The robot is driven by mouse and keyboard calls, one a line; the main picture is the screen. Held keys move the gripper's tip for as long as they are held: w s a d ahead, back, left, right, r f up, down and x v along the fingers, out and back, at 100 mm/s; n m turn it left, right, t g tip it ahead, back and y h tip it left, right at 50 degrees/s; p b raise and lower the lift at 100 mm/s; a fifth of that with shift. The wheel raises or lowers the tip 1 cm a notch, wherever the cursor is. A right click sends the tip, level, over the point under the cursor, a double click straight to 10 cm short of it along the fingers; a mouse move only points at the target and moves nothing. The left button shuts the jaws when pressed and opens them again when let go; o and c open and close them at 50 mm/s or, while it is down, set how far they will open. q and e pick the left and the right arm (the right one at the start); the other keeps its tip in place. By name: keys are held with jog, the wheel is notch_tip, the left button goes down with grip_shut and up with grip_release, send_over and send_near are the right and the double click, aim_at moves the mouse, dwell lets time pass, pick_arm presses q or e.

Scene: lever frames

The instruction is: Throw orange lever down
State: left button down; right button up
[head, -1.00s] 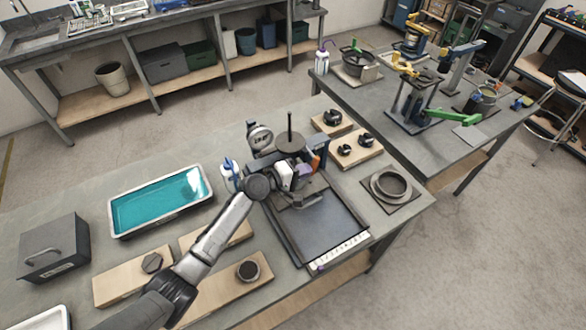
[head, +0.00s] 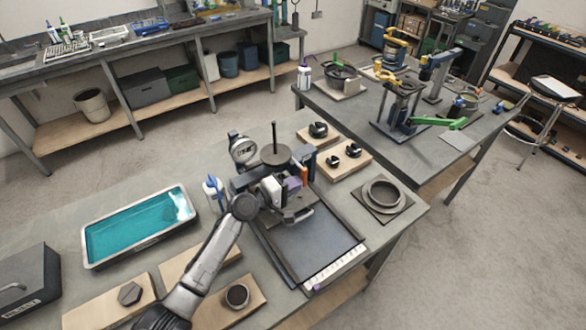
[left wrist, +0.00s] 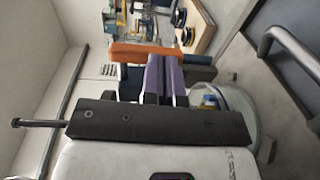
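The orange lever (head: 304,172) shows as a small upright orange piece at the right end of the dark lever frame in the head view. In the left wrist view the orange lever (left wrist: 140,52) lies across the picture just beyond my fingertips. My left gripper (head: 294,183) is close beside it, on its near left side. Its two purple fingers (left wrist: 166,60) are together, with nothing seen between them. I cannot tell whether they touch the lever. The arm hides part of the frame's base. My right gripper is not in view.
A round dial (head: 242,149) and a dark disc with a post (head: 277,155) stand behind my gripper. A white bottle with a blue top (head: 214,192) stands to the left. A black tray (head: 316,240) lies in front. A teal-filled tray (head: 138,228) is further left.

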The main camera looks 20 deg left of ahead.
pick_arm(q)
jog(key=shift+s, duration=0.1)
jog(key=p+v, duration=0.2)
jog(key=v, duration=1.1)
jog(key=shift+s+a+p, duration=0.2)
jog(key=shift+s+p, duration=0.05)
jog(key=shift+p, duration=0.05)
